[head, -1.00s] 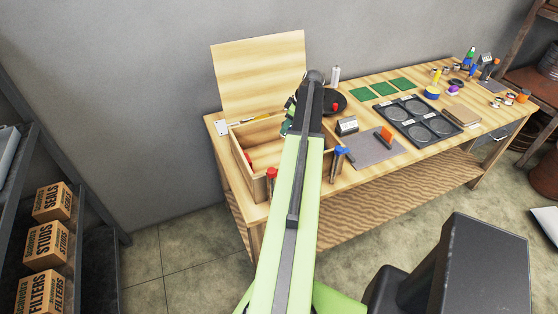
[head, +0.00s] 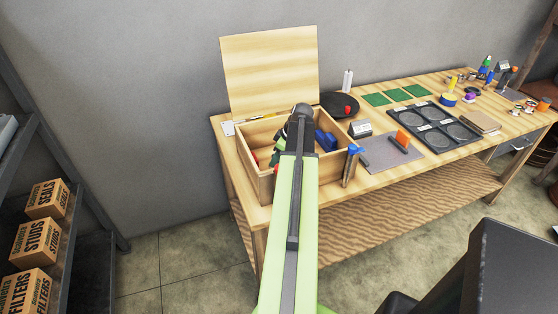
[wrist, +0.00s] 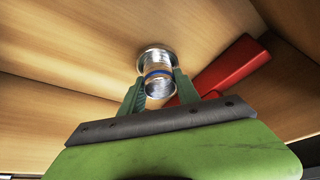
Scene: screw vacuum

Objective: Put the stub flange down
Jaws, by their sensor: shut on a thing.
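In the wrist view my gripper (wrist: 158,88) is shut on the stub flange (wrist: 155,58), a shiny metal cylinder with a wide round rim and a blue band. The rim end points away from me, close to a bare wooden surface; I cannot tell whether it touches. In the head view my gripper (head: 284,140) is low over the left part of an open wooden box (head: 333,169), mostly behind my own arm. The flange is hidden there.
A red-handled thing (wrist: 232,65) lies beside the flange. A blue thing (head: 326,140) sits in the box's right part. The raised lid (head: 270,70) stands behind. Blue-topped bottles (head: 352,165) stand by the front right corner; a grey mat (head: 385,155) lies further right.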

